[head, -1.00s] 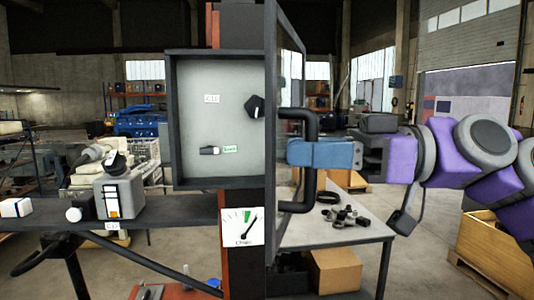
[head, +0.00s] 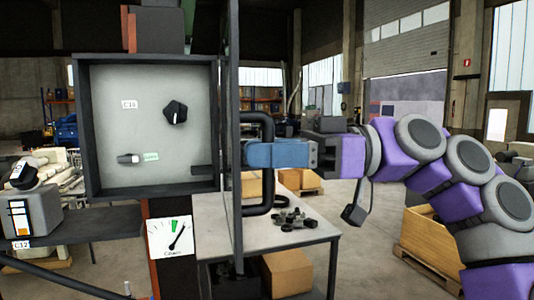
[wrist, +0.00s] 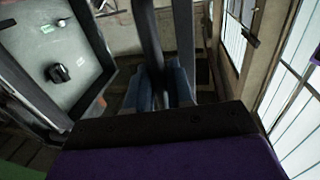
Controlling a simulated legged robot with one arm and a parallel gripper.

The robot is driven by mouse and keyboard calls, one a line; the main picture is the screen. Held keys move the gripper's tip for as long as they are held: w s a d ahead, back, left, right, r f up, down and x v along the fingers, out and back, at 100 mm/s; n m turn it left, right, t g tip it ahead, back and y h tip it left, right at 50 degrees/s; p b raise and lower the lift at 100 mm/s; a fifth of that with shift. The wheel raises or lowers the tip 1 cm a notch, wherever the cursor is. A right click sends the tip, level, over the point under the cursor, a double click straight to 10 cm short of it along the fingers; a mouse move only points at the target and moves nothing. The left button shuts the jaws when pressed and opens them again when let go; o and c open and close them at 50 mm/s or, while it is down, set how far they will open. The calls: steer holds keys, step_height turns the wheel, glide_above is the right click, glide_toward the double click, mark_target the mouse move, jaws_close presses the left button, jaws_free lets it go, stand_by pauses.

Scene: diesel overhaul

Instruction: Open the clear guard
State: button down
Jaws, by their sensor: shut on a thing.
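The clear guard (head: 233,120) has a dark frame and stands swung out at the right side of the grey control box (head: 146,190), seen almost edge-on in the head view. Its black bar handle (head: 263,205) sticks out to the right. My gripper (head: 256,154), with blue fingers, is shut on the handle's upright bar. In the wrist view the handle (wrist: 152,45) passes between the blue fingers (wrist: 160,88). The box front is uncovered, with a black knob (head: 175,113) and a small switch (head: 128,158) inside.
A table (head: 215,223) with several small dark parts (head: 293,218) stands behind the guard. A gauge (head: 170,238) hangs below the box, and a grey device (head: 30,212) stands at left. A wooden crate (head: 420,235) is at right. Floor between table and crate is clear.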

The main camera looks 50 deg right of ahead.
steer(key=shift+r, duration=0.1)
steer(key=c, duration=1.2)
jaws_free()
steer(key=shift+w+a, duration=0.15)
steer(key=shift+p+v, duration=3.2)
steer(key=shift+v, duration=5.65)
